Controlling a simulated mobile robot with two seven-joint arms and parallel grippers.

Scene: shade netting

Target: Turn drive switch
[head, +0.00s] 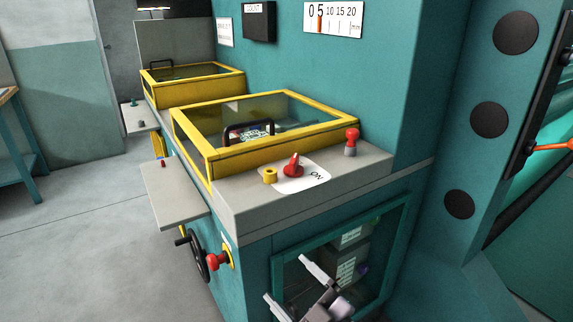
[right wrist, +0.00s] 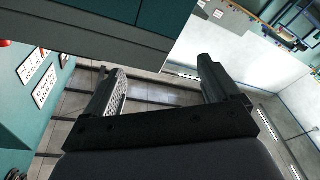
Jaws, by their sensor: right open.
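The red drive switch (head: 293,167) is a rotary knob on a white plate marked ON, on the grey top of the teal machine in the head view. My right gripper (head: 292,278) is low in the head view, in front of the machine's glazed front panel and below the switch, clearly apart from it. Its two fingers are spread, with nothing between them. In the right wrist view the right gripper (right wrist: 162,85) also shows open and empty. The switch cannot be made out in the right wrist view. My left gripper is not in view.
A yellow button (head: 270,176) and a red-topped knob (head: 351,141) flank the switch. A yellow-framed glass cover (head: 262,150) stands behind it. A grey side shelf (head: 168,194) and a black handwheel (head: 198,256) stick out at left. The floor (head: 90,245) at left is clear.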

